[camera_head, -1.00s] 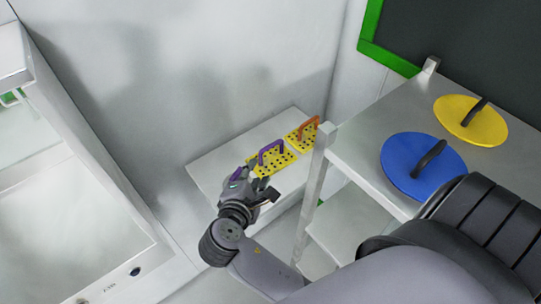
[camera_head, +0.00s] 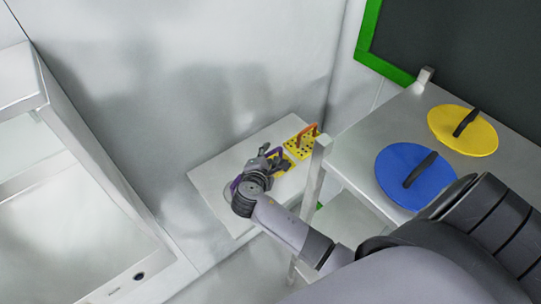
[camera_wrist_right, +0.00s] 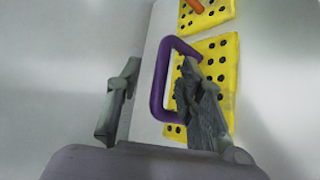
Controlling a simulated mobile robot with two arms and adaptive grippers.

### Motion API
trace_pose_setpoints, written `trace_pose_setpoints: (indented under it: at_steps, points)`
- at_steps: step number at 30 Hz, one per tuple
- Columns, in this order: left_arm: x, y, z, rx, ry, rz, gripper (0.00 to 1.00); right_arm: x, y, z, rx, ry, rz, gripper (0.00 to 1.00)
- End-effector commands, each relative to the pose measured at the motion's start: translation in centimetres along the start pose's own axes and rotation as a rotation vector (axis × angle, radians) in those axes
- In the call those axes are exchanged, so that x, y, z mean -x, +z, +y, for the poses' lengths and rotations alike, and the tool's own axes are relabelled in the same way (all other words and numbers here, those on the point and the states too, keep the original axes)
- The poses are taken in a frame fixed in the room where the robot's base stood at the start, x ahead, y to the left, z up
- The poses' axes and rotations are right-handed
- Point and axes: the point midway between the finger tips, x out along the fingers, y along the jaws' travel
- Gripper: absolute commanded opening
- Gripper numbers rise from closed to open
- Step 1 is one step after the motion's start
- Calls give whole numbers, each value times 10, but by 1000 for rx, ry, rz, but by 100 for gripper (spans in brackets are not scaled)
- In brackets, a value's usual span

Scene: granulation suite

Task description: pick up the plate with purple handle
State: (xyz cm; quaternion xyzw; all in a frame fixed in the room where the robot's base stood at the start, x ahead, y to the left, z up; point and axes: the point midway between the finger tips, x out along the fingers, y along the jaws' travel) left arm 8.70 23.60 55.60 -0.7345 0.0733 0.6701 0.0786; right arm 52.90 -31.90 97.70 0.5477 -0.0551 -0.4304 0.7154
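The yellow perforated plate (camera_wrist_right: 224,58) with the purple handle (camera_wrist_right: 161,75) lies on a white surface. In the head view my right gripper is over this plate and hides much of it; the purple handle (camera_head: 274,152) shows in part. My right gripper (camera_wrist_right: 160,66) is open. In the wrist view the handle's long bar lies between its two fingers. The right-hand finger overlaps the handle's loop and hides part of the plate; I cannot tell whether it touches. My left gripper is not in view.
A second yellow perforated plate (camera_head: 300,143) with an orange handle (camera_head: 309,130) lies just beyond. A metal table (camera_head: 352,150) on the right holds a blue disc (camera_head: 403,165) and a yellow disc (camera_head: 448,122); its post stands close by. The white surface (camera_head: 215,175) is bare at left.

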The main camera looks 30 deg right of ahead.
Motion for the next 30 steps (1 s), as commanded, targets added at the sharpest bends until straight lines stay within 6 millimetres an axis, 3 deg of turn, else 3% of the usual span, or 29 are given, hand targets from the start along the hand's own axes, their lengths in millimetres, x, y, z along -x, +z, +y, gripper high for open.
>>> trace_pose_setpoints:
  at_steps: [3,10,26,30]
  points:
    - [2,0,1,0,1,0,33,-10,0,1,-1,0,0,35]
    - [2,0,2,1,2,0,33,-11,0,0,-2,-1,0,35]
    - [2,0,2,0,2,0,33,-11,0,0,-1,-1,0,0]
    - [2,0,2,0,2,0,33,-10,0,0,-1,-1,0,0]
